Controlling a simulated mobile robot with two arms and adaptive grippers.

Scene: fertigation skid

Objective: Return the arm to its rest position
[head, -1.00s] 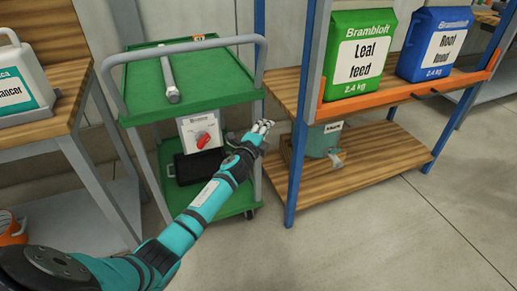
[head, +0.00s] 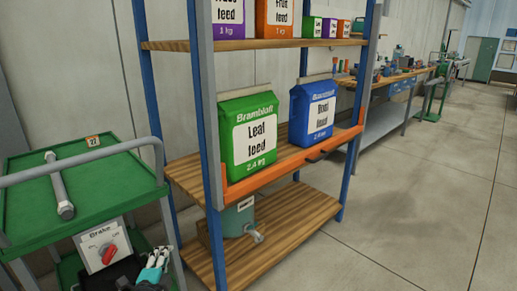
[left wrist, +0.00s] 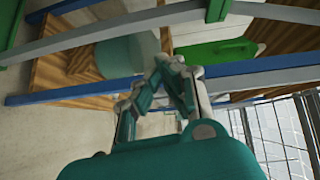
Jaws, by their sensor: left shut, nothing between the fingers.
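In the head view my left gripper (head: 155,266) shows at the bottom edge, in front of the right side of the green cart and just right of its brake sign. Only its pale fingers and a bit of teal wrist show; the rest of the arm is out of the picture. In the left wrist view the fingers (left wrist: 174,72) come together at the tips, shut and empty. Behind them are shelf parts. My right gripper is in neither view.
The green cart (head: 101,159) stands at left with a metal rod (head: 58,186) on top and a brake sign (head: 104,245). Right of it, the blue-posted shelf holds a green feed bag (head: 248,118) and a blue one (head: 318,110). Open floor (head: 410,225) lies at right.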

